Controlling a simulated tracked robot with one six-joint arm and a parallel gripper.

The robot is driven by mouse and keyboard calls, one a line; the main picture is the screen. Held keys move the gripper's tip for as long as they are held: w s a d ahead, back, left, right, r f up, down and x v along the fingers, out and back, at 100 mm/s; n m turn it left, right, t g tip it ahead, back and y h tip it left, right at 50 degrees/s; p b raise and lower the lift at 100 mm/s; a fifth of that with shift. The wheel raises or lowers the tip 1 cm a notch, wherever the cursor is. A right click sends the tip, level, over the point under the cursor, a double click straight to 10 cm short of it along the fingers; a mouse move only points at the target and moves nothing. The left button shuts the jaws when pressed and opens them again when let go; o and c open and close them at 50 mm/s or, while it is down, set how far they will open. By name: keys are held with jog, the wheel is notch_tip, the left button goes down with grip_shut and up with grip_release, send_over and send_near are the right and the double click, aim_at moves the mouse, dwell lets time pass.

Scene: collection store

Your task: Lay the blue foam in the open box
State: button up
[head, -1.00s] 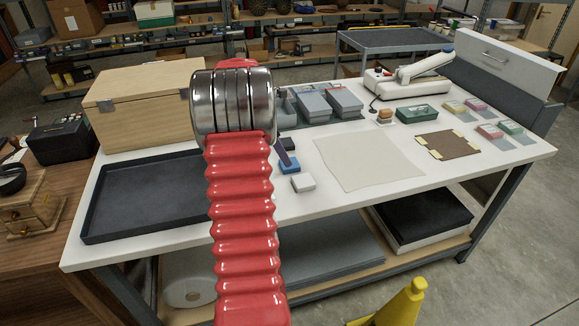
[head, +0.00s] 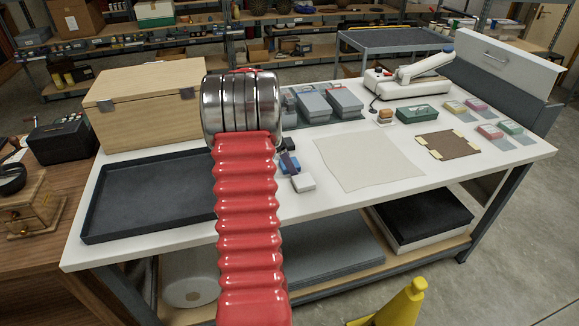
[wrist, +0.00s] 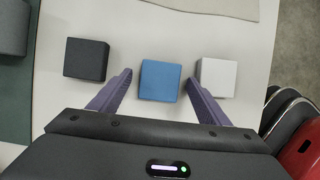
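The blue foam (wrist: 160,81) is a small square block on the white table, between a black block (wrist: 86,59) and a white block (wrist: 217,77). In the head view the blue foam (head: 289,167) is partly hidden by my arm and a finger. My gripper (wrist: 160,76) is open, with one purple finger on each side of the blue foam. A gap shows on both sides, so it is not gripped. Height above the table is hard to tell. Grey boxes (head: 313,107) stand on a mat behind; which one is open is unclear, as my arm hides part of that area.
A black tray (head: 150,198) and a wooden case (head: 145,105) are at the left. A cream sheet (head: 368,160) lies mid-table. A green box (head: 417,113), a brown board (head: 448,145) and a white device (head: 410,75) are at the right. A yellow cone (head: 405,300) stands in front.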

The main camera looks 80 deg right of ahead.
jog(key=c, duration=1.2)
jog(key=shift+r, duration=0.15)
notch_tip(320, 180, up, 10)
jog(key=shift+f, duration=0.15)
dwell(0.3)
